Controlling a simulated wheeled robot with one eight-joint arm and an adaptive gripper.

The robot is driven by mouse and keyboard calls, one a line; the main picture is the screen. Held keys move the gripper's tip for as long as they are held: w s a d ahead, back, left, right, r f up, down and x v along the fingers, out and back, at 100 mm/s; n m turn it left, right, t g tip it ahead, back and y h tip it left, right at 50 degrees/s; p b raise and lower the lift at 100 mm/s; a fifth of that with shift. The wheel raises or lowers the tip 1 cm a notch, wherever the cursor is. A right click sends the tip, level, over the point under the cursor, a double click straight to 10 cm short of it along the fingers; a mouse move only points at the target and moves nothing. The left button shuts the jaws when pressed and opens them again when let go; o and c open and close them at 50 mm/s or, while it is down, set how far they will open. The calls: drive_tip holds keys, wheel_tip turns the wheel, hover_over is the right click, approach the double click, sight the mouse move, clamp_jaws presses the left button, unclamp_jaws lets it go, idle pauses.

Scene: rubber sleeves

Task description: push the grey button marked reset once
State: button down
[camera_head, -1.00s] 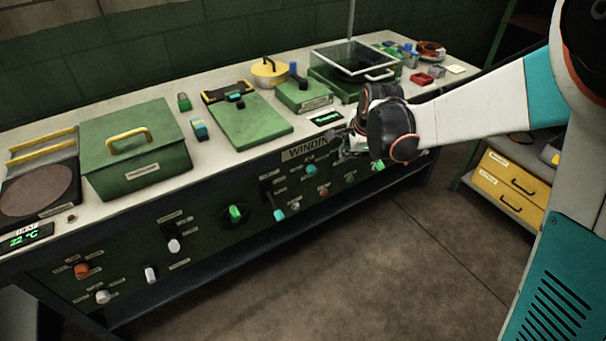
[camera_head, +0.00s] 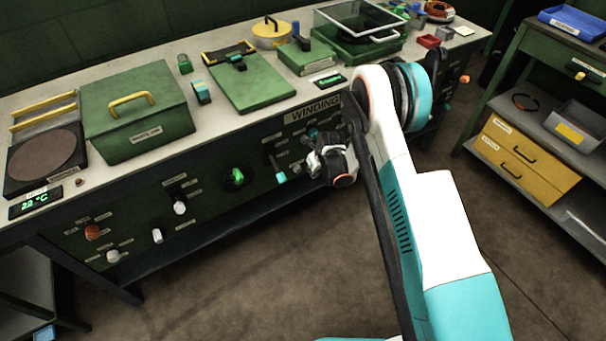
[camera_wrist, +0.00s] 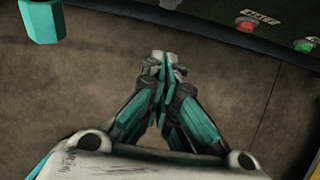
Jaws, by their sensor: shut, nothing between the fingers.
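No label reading reset is legible in either view, so I cannot single out the grey button. It may be hidden behind my gripper or arm. The dark control panel (camera_head: 205,185) is the bench front, with the WINDING sign (camera_head: 316,111) above its right part. My gripper (camera_head: 316,168) is in front of the panel below that sign. In the wrist view my gripper (camera_wrist: 165,66) has its fingers closed together, with nothing between them and floor behind. A red button (camera_wrist: 245,25) and a green button (camera_wrist: 303,45) show at upper right, apart from the fingers.
A teal handle (camera_wrist: 40,20) is at upper left in the wrist view. The panel also carries a green knob (camera_head: 237,176), an orange knob (camera_head: 92,232) and white controls (camera_head: 179,207). Green boxes stand on the bench top (camera_head: 165,60). The floor (camera_head: 250,270) in front is clear.

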sight(298, 170)
drive_tip(key=shift+s+a+f, duration=0.1)
drive_tip(key=shift+f, duration=0.45)
drive_tip(key=shift+f, duration=0.1)
drive_tip(key=w+a+f+b, duration=0.4)
drive_tip(key=w+f+b, duration=0.1)
drive_tip(key=f, duration=0.4)
drive_tip(key=shift+w, duration=0.7)
